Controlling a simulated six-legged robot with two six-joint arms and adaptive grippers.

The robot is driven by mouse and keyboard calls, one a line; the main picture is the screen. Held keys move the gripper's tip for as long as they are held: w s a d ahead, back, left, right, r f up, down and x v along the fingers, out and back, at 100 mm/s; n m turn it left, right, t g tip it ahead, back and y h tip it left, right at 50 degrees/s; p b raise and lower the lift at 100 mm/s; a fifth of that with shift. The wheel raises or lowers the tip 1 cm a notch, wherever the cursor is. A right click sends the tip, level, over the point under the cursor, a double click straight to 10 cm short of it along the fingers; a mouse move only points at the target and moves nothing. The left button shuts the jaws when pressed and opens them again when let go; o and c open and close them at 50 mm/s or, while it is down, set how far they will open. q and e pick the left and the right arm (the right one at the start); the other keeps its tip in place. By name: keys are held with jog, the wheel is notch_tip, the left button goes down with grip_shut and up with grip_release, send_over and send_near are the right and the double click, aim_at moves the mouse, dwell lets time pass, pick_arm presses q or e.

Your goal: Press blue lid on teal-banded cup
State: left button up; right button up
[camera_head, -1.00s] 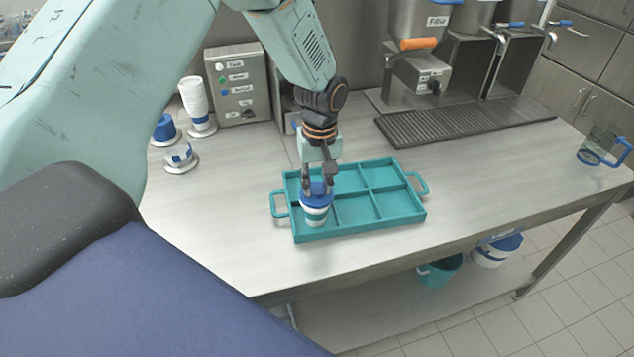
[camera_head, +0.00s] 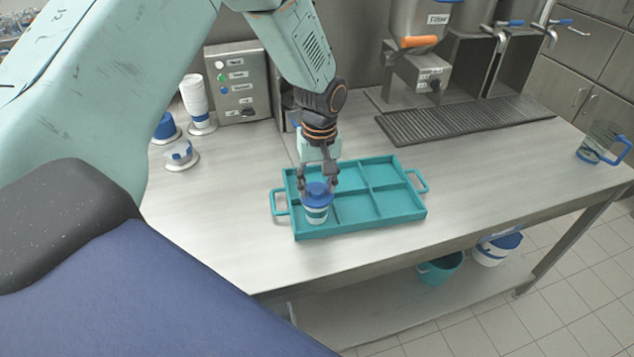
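The cup (camera_head: 316,214) is white with a teal band and stands upright in the front left compartment of the teal tray (camera_head: 362,228). A blue lid (camera_head: 318,192) sits on top of the cup. It looks about level, but whether it is seated fully cannot be told. My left gripper (camera_head: 318,187) points down over the lid. Its two fingers are spread, one at each side of the lid. It looks open, with the lid's far edge partly hidden. My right gripper is not in view.
The tray's other compartments look empty. A button panel (camera_head: 238,84), a stack of white cups (camera_head: 196,98) and two small stands with blue items stand at the back left. A drip grate (camera_head: 465,122) lies behind the tray. A clear jug (camera_head: 600,143) stands far right.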

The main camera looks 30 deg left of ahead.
pick_arm(q)
jog(key=shift+o, duration=0.3)
notch_tip(320, 180, up, 12)
jog(key=shift+w+d, duration=0.15)
dwell(0.4)
jog(key=shift+f, duration=0.1)
dwell(0.4)
